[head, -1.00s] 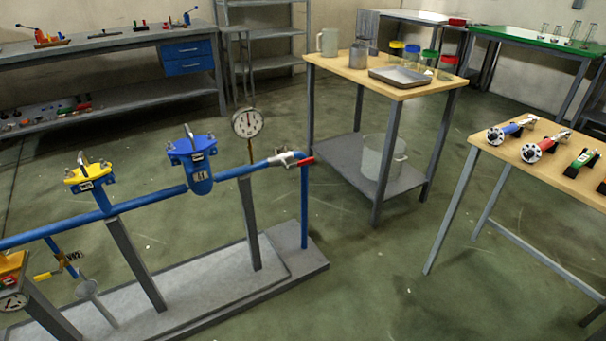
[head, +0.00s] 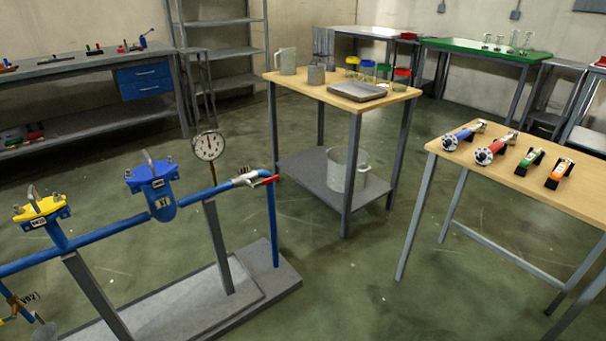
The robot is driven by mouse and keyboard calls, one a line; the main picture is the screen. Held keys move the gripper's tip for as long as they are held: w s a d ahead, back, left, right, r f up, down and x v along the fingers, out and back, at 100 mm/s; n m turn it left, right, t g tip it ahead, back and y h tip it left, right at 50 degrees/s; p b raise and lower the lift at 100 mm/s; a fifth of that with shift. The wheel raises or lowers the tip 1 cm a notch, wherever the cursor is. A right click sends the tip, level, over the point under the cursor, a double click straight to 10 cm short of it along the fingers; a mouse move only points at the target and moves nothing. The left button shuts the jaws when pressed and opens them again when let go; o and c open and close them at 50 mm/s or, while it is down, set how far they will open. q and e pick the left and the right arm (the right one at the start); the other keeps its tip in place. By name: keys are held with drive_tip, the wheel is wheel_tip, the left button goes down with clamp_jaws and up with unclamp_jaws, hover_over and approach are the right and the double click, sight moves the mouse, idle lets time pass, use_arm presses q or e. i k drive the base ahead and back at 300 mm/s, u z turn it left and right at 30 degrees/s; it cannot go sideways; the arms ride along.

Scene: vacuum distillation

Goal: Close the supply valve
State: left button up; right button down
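A blue pipe rig stands on a grey base at the left of the head view. At the right end of its horizontal pipe is a valve (head: 245,178) with a red lever handle (head: 264,181), which lies roughly along the pipe. I cannot tell from its label whether this is the supply valve. A second valve tagged VB2 (head: 24,300) hangs low at the left edge, with a yellow handle partly cut off. Neither of my grippers is in view.
A pressure gauge (head: 209,146), blue strainer (head: 152,188) and yellow-topped fitting (head: 41,209) sit on the pipe. A wooden table (head: 300,84) with jars stands behind. Another table (head: 560,194) with tools stands right. The floor between them is clear.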

sight(274, 178)
drive_tip(key=z, duration=0.6)
drive_tip(key=i, duration=1.2)
drive_tip(key=u, duration=0.85)
